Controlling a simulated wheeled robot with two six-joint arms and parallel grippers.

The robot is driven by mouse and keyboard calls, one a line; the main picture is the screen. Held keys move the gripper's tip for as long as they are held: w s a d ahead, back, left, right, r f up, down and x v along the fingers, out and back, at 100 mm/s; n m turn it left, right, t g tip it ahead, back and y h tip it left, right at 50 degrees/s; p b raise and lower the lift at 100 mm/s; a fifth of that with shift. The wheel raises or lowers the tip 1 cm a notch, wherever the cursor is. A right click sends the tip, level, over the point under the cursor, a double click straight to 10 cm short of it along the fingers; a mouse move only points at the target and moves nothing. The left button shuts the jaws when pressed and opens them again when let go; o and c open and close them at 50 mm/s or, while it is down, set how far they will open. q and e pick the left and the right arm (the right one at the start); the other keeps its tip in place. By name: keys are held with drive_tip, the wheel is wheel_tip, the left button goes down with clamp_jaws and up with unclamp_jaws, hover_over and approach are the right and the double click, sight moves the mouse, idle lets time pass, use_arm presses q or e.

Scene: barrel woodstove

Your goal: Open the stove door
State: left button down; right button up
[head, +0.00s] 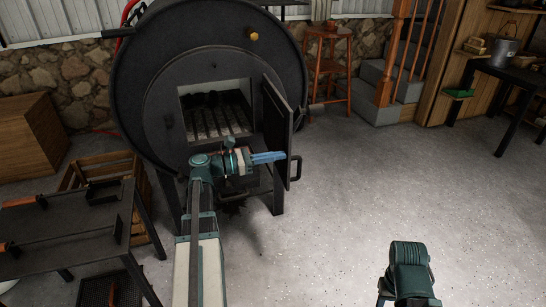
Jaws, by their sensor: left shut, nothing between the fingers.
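The black barrel stove (140,80) stands at the upper left. Its door (277,120) is swung outward to the right, and the opening (215,110) shows a grate inside. The door handle (296,168) is at the door's free edge. My left gripper (284,155) has blue fingers, is shut and empty, and is in front of the lower part of the door, pointing right. I cannot tell whether the fingertips touch the door. My right arm (410,270) shows at the bottom right, but its fingers are not visible.
A dark metal table (70,225) with tools stands at the left, beside a wooden crate (150,225). A wooden box (25,135) is behind it. A red stool (331,65) and stairs (375,100) are at the back. The concrete floor at the right is clear.

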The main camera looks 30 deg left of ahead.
use_arm(q)
drive_tip(key=shift+d, duration=0.1)
drive_tip(key=x, duration=0.8)
drive_tip(key=shift+w, duration=0.3)
drive_tip(key=shift+s, duration=0.1)
